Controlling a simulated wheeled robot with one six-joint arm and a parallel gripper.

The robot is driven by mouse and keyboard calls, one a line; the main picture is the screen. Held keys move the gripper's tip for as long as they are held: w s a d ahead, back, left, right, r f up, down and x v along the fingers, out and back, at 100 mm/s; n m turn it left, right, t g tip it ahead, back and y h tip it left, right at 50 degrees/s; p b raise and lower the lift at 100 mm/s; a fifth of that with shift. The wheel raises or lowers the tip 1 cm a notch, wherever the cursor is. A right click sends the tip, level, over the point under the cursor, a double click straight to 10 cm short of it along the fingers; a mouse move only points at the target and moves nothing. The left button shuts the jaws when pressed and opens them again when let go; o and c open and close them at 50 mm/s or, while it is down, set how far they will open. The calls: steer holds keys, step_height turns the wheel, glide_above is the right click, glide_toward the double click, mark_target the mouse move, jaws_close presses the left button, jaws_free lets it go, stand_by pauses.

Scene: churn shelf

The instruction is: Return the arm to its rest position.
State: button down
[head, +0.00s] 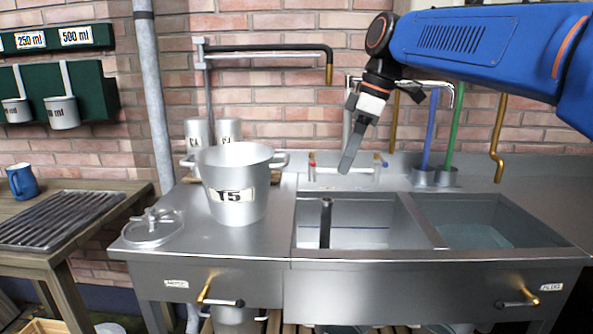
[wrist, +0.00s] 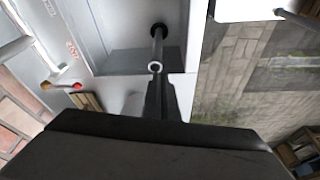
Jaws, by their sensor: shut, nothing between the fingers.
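My gripper (head: 350,150) hangs from my blue arm at the upper right in the head view. It is above the back of the left sink basin (head: 365,215), in front of the taps. Its fingers are together and hold nothing. In the wrist view the closed gripper (wrist: 157,85) points toward a basin with a dark upright pipe in it. The gripper appears apart from the sink and from the pipe.
A pot marked T5 (head: 235,180) stands on the steel counter, with a lid (head: 153,227) at its left. The right basin (head: 480,222) holds water. A swing spout (head: 328,65) and upright blue and green handles (head: 428,130) stand behind. A blue mug (head: 22,181) sits far left.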

steer(key=s+d+f+m+t+h, duration=0.1)
steer(key=s+d+f+m+t, duration=0.1)
steer(key=s+d+f+m, duration=0.5)
steer(key=s+d+f+m+t+h, duration=0.2)
steer(key=s+d+f+m, duration=0.6)
steer(key=s+f, duration=0.9)
step_height(320, 180, down, 4)
steer(key=d, duration=0.3)
steer(key=shift+r, duration=0.2)
